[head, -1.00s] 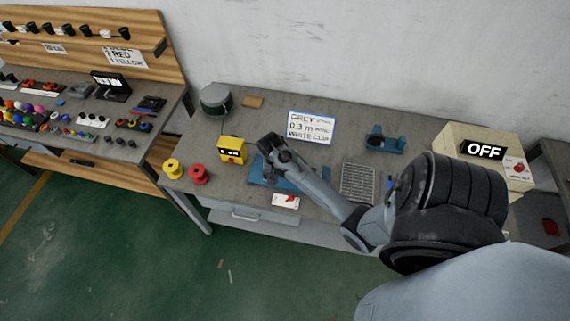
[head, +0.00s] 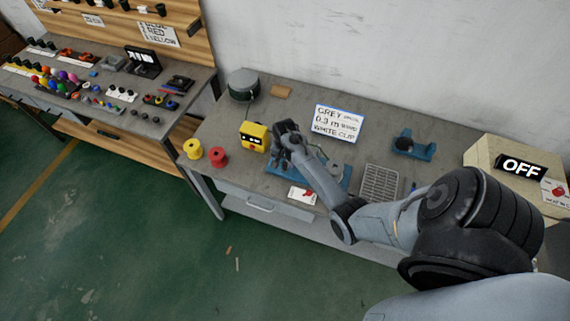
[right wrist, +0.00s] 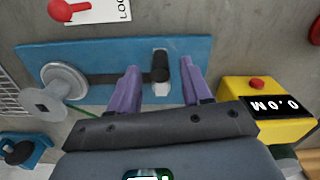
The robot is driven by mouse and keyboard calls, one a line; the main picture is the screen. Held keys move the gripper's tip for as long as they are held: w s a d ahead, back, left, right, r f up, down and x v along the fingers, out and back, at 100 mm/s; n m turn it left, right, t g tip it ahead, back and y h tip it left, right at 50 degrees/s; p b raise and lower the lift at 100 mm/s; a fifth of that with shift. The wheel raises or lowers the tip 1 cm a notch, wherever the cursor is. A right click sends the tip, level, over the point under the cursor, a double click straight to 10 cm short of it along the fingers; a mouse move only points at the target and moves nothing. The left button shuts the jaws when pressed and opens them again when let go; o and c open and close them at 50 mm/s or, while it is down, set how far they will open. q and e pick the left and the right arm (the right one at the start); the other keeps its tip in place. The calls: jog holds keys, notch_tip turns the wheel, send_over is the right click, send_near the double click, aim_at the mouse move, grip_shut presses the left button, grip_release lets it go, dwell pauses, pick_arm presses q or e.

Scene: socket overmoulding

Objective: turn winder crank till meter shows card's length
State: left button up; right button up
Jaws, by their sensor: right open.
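The winder has a blue base (right wrist: 90,55), a grey reel (right wrist: 62,88) and a dark crank arm ending in a black handle (right wrist: 160,66). Its base also shows in the head view (head: 335,178), partly behind my right arm. My right gripper (right wrist: 160,74) is open, with its purple fingers on either side of the handle; I cannot tell if they touch it. It also shows in the head view (head: 284,134). The yellow meter (right wrist: 270,125) reads 0.0 M. My left gripper is out of view.
Yellow (head: 193,149) and red (head: 217,157) spools stand at the bench's left front. A white label with a red lever (head: 303,195) lies in front of the winder. A grey grate (head: 381,182), a blue fixture (head: 414,146) and a beige machine marked OFF (head: 480,150) are to the right.

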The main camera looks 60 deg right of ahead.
jog(key=shift+f, duration=1.05)
jog(key=shift+c, duration=0.2)
grip_shut()
